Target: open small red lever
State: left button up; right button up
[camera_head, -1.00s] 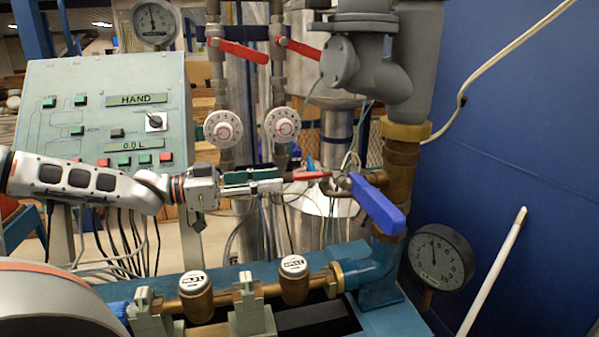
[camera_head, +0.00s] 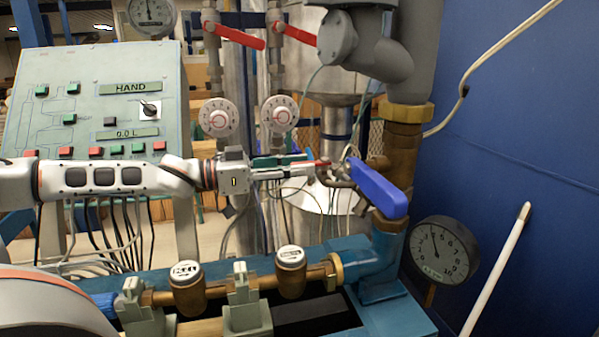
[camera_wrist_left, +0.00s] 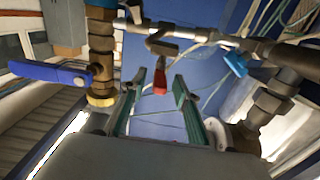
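The small red lever (camera_head: 322,162) sits on thin pipework left of the large blue lever (camera_head: 377,188). In the left wrist view the red lever (camera_wrist_left: 160,82) hangs between and just beyond the tips of two green-lined fingers. My left gripper (camera_head: 308,166) comes in from the left and reaches the lever's near end. In the left wrist view my left gripper (camera_wrist_left: 160,84) is open, with a gap on both sides of the lever. I cannot tell whether a finger touches it. My right gripper is in neither view.
Brass and grey pipes (camera_head: 403,150) stand right of the lever. Two larger red levers (camera_head: 234,36) and round dials (camera_head: 219,117) are above and behind. A control panel (camera_head: 100,105) is at left. Capped brass fittings (camera_head: 187,286) line the lower pipe, and a gauge (camera_head: 443,250) is at right.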

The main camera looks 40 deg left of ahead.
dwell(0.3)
pick_arm(q)
grip_shut()
jog(key=shift+w, duration=0.1)
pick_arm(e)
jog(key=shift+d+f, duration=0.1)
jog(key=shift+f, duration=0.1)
